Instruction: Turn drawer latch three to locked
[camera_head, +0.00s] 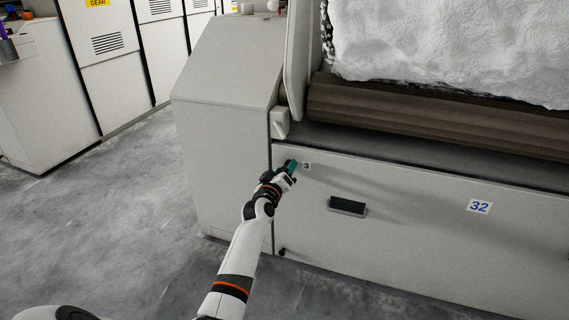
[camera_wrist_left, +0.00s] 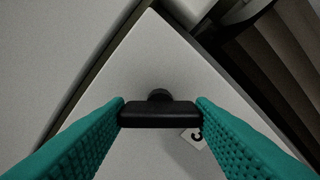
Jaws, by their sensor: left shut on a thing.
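Drawer latch three is a black bar on a short round post, held between the teal finger pads in the left wrist view (camera_wrist_left: 160,115). My left gripper (camera_head: 291,168) is at the upper left corner of the drawer front (camera_head: 400,205), shut on the latch at both its ends. In the head view the gripper hides the latch. A white label with a 3 (camera_head: 306,166) is just right of the gripper; it also shows, tilted, in the left wrist view (camera_wrist_left: 194,137). My right gripper is in neither view.
The drawer front has a dark recessed handle (camera_head: 347,206), a label 32 (camera_head: 479,206) and a small black knob (camera_head: 282,252) at lower left. A brown ribbed roller (camera_head: 430,118) lies above. Grey cabinets (camera_head: 108,70) stand at the back left, with open floor before them.

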